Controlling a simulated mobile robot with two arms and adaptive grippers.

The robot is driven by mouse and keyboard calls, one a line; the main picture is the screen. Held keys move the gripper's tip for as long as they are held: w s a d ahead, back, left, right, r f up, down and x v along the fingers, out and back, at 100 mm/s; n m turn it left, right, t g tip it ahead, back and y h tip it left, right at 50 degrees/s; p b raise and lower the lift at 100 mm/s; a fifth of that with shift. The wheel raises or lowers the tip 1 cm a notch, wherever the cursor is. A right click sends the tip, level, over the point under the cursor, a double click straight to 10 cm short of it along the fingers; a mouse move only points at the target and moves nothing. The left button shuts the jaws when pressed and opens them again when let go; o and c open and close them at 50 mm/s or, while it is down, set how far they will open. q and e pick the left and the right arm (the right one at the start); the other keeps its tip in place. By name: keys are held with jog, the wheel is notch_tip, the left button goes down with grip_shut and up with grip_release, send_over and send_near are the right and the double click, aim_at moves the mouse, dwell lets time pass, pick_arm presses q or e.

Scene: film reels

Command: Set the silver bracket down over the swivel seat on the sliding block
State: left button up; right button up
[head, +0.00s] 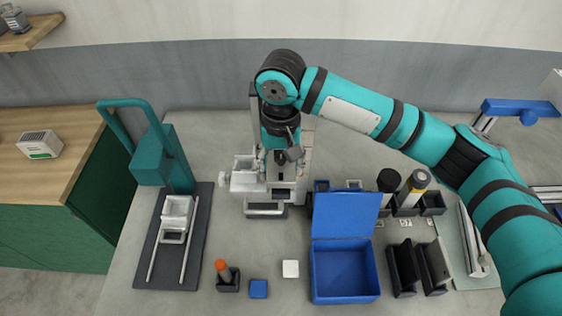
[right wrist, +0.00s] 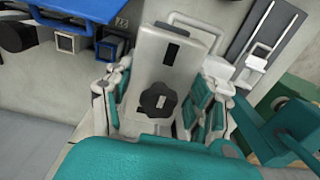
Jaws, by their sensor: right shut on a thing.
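My right gripper (head: 279,160) reaches down over the middle of the table. In the right wrist view its fingers (right wrist: 160,97) close on both sides of a silver-grey piece (right wrist: 163,62) with a dark slot and a black star knob, which looks like the silver bracket. In the head view this piece (head: 281,184) is mostly covered by the gripper. A pale block on two rails, seemingly the sliding block (head: 177,211), sits on a dark mat at the left. It also shows at the right wrist view's upper right (right wrist: 260,55). I cannot make out its swivel seat. My left gripper is not in view.
A teal press-like stand (head: 168,150) with a looped handle rises behind the mat. A pale vice-like part (head: 243,178) is left of the gripper. An open blue box (head: 343,275), dark holders (head: 403,270) and a small blue block (head: 258,289) stand in front and to the right.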

jog(key=shift+f, duration=0.6)
jog(key=shift+s+f, duration=0.15)
jog(key=shift+f, duration=0.2)
dwell(0.3)
jog(key=o, duration=1.5)
jog(key=shift+f, duration=0.1)
